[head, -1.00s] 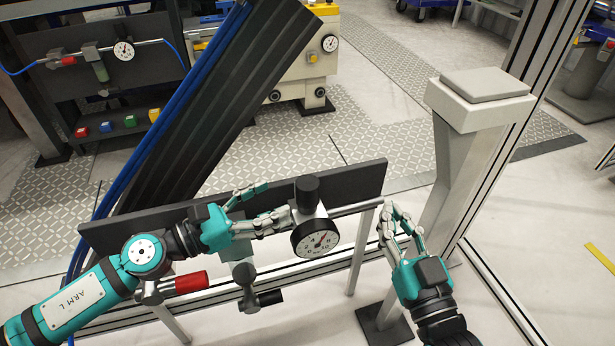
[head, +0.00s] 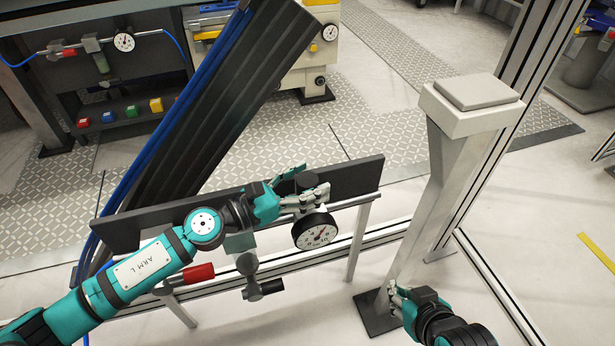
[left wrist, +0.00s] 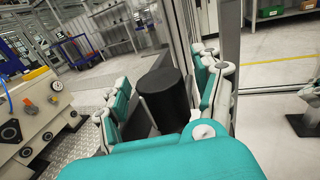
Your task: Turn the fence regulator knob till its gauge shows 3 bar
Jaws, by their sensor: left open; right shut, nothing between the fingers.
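The fence regulator's black knob (head: 306,182) stands above its round white gauge (head: 315,232) on the dark fence rail. The gauge has a short red needle pointing up; its figures are too small to read surely. My left gripper (head: 309,180) is open, with its fingers on either side of the knob. In the left wrist view, the knob (left wrist: 165,98) stands between the spread fingers, with a gap visible at the left; contact is unclear. My right gripper (head: 393,296) is shut and empty, low and to the right of the regulator, by the grey post's foot.
A red-handled valve (head: 195,274) and a black-handled valve (head: 265,289) hang below the rail to the left. A grey post (head: 440,180) with a flat top stands at the right. Another gauge (head: 124,42) is on a panel at the back left.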

